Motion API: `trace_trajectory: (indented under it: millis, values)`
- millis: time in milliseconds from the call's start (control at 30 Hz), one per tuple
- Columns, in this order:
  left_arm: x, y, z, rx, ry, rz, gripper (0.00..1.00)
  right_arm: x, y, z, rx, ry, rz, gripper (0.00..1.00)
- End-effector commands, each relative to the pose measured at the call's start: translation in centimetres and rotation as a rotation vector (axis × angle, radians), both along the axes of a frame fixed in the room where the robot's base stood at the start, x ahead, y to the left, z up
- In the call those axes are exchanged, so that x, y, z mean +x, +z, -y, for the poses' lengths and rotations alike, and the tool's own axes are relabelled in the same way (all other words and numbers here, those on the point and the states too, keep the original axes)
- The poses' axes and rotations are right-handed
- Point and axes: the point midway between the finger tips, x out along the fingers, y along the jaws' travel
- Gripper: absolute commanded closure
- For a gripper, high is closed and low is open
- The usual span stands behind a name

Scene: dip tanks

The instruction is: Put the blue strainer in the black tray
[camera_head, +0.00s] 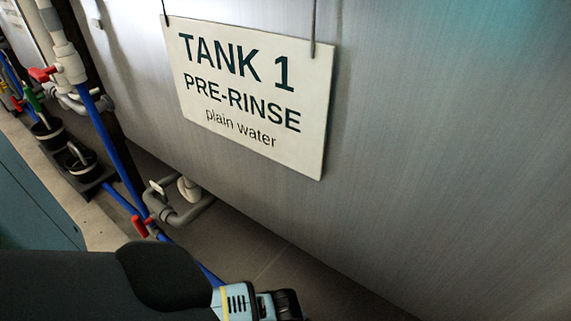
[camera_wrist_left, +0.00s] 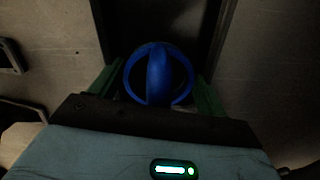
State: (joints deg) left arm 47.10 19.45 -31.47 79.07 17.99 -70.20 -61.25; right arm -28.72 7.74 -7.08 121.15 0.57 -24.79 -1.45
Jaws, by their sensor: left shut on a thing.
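The blue strainer (camera_wrist_left: 160,75) is in the left wrist view, a round blue ring with a bar across it. My left gripper (camera_wrist_left: 157,88) is shut on it, with a green finger on either side. Behind the strainer is a dark rectangular shape with straight raised edges (camera_wrist_left: 224,42), which looks like the black tray. The strainer overlaps it in the picture; I cannot tell whether they touch. In the head view, only part of a dark arm of mine with a light-blue section shows at the bottom; neither the strainer nor any fingertips are visible. My right gripper is not in view.
A large metal tank (camera_head: 400,130) with a hanging "TANK 1 PRE-RINSE" sign (camera_head: 250,95) fills most of the head view. Blue and grey pipes with red valve handles (camera_head: 140,226) run along its left. Black containers (camera_head: 78,162) stand farther left.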

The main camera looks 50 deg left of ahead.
Motion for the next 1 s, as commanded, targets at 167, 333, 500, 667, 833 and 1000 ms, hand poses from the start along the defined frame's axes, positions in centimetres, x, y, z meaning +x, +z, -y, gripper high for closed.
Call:
trace_trajectory:
  millis: [167,333,500,667,833,1000]
  values:
    - [0.0,-0.3,0.0,0.0,0.0,0.0,0.47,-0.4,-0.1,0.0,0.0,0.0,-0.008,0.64]
    - [0.0,-0.4,0.0,0.0,0.0,0.0,0.1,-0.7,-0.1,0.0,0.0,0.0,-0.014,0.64]
    - [0.0,-0.4,0.0,0.0,0.0,0.0,0.02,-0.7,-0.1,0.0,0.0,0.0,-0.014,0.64]
    - [0.0,-0.3,0.0,0.0,0.0,0.0,0.02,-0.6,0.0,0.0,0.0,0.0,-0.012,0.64]
    - [0.0,1.0,-0.1,0.001,0.0,0.001,0.02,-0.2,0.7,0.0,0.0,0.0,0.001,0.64]
    - [0.1,4.3,0.0,0.0,0.0,0.004,0.02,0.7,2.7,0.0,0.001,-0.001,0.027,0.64]
